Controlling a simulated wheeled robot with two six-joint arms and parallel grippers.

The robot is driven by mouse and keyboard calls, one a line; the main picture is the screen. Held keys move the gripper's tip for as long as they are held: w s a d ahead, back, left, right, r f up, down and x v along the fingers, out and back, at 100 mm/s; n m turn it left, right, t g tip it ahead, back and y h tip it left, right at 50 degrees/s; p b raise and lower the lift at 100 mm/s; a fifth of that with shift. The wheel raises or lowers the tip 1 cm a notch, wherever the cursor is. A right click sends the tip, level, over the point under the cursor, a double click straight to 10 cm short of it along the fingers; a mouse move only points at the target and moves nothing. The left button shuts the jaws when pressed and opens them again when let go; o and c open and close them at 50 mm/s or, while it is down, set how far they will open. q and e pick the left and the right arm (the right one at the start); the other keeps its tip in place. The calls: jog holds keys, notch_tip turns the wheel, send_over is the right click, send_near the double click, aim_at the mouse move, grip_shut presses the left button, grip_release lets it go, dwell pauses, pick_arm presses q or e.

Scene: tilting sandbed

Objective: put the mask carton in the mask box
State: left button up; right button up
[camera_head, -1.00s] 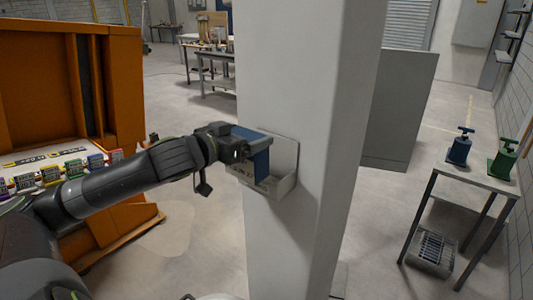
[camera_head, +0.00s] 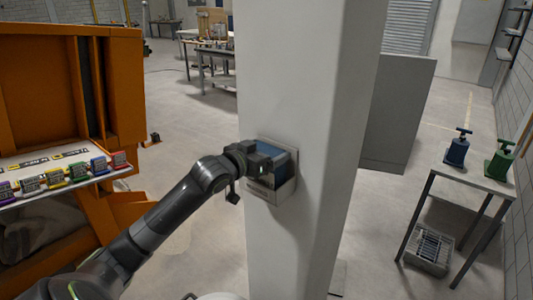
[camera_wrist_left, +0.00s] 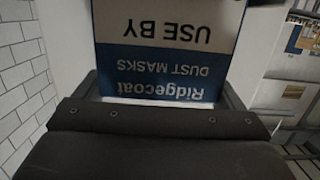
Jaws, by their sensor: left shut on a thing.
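The mask carton is blue and white; it shows large and upside down in the left wrist view (camera_wrist_left: 165,60), reading "Ridgecoat dust masks". In the head view the carton (camera_head: 276,158) is inside the light grey mask box (camera_head: 284,193) on the white pillar, its upper part above the box's front wall. My left gripper (camera_head: 265,161) is at the box and shut on the carton. Its fingertips are partly hidden in the head view. Whether the carton touches the bottom of the box cannot be seen. My right gripper is not in view.
The white pillar (camera_head: 300,80) carries the box. An orange cabinet (camera_head: 60,85) with a shelf of coloured padlocks stands at the left. A small table (camera_head: 470,177) with a blue and a green device stands at the right. The floor between is mostly clear.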

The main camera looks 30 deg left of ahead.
pick_arm(q)
jog(key=shift+w+d+f+p, duration=0.15)
jog(key=shift+f+p, duration=0.1)
jog(key=shift+f, duration=0.2)
jog(key=shift+w+a+f+p, duration=0.1)
jog(key=shift+f+p, duration=0.1)
jog(key=shift+f, duration=0.25)
jog(key=shift+f, duration=0.1)
jog(key=o, duration=1.1)
jog(key=shift+f, duration=0.1)
jog(key=s+r, duration=0.2)
jog(key=s, duration=1)
jog(key=shift+a+b, duration=0.45)
